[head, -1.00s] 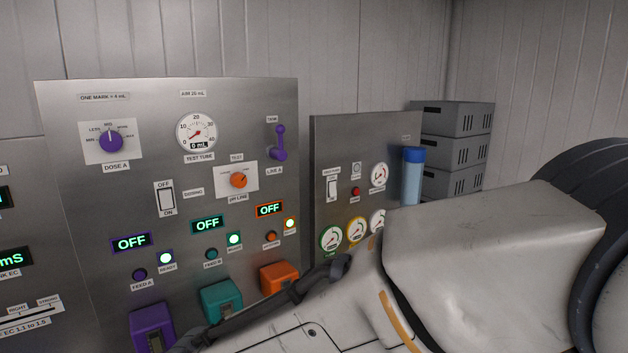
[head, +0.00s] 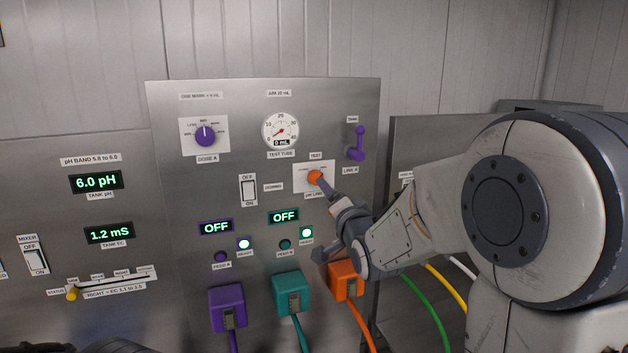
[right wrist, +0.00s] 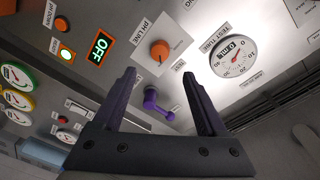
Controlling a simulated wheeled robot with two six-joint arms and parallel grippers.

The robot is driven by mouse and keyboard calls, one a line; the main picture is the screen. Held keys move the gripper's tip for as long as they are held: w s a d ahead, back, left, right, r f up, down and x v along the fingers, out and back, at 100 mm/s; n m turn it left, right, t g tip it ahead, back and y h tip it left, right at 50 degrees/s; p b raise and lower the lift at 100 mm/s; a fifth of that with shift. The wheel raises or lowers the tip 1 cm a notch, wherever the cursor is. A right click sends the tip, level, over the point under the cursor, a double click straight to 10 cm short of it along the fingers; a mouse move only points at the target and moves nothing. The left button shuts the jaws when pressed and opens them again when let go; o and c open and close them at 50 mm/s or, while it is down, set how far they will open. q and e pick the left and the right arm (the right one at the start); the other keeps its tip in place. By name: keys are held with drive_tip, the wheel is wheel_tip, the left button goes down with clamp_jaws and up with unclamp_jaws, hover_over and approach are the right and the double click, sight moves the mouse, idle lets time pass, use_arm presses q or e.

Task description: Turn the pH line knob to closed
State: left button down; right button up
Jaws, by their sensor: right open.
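The orange pH line knob (head: 315,177) sits on a white plate on the steel panel, between a TEST label above and the pH LINE label below. It also shows in the right wrist view (right wrist: 159,50), just past and between my fingertips. I cannot tell its setting for sure. My right gripper (head: 327,190) is close in front of the knob, from the lower right. In the right wrist view its two dark fingers (right wrist: 159,75) are spread, with nothing between them. The fingers look short of the knob, not touching it. My left gripper is not in view.
A purple lever (head: 358,143) stands right of the knob, and the test tube gauge (head: 280,131) above left. A dosing switch (head: 248,190) is to the left. Below are purple (head: 227,308), teal (head: 294,294) and orange (head: 346,281) boxes with hoses.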

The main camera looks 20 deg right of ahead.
drive_tip(key=w+p, duration=0.4)
drive_tip(key=w, duration=0.6)
drive_tip(key=shift+d+p, duration=0.35)
drive_tip(key=shift+p, duration=0.05)
clamp_jaws()
